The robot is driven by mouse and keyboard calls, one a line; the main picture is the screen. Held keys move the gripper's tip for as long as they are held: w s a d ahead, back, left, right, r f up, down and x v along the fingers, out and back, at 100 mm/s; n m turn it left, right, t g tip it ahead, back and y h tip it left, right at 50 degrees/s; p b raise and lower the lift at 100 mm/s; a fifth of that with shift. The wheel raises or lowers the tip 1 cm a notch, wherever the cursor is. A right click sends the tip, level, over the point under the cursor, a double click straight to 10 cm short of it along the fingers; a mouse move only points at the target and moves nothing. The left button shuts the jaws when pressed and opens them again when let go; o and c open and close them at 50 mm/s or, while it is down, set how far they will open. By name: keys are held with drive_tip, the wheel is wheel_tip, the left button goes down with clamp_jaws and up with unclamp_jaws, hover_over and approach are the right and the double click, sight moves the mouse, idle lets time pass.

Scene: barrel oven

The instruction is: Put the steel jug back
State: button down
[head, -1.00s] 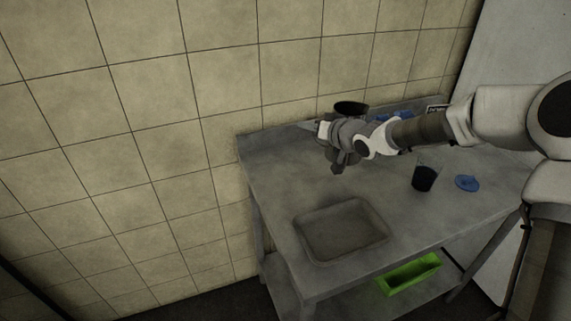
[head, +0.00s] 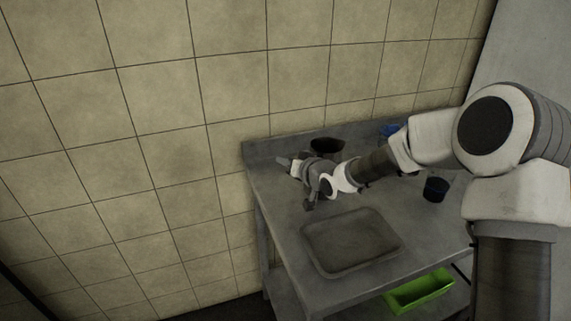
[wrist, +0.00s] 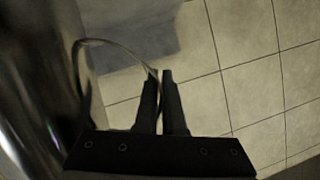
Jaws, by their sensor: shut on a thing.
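The steel jug (wrist: 30,80) is a shiny metal body along the left side of the wrist view, with a thin looped handle. My gripper (wrist: 158,80) is shut on that handle, with the fingers close together around it. In the head view the jug (head: 327,144) shows as a dark round mouth just behind my gripper (head: 287,163), over the back left of the worktable. My arm hides most of its body. I cannot tell whether its base touches the table.
The grey worktable (head: 275,210) stands against a tiled wall (head: 160,130). A shallow tray (head: 352,242) lies in front of my gripper. A dark cup (head: 435,189) and blue items (head: 389,131) are to the right. A green bin (head: 418,291) sits below.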

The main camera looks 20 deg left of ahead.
drive_tip(key=shift+f, duration=0.2)
drive_tip(key=c, duration=1)
unclamp_jaws()
drive_tip(key=shift+r, duration=0.1)
drive_tip(key=p+v, duration=0.2)
drive_tip(key=v, duration=1)
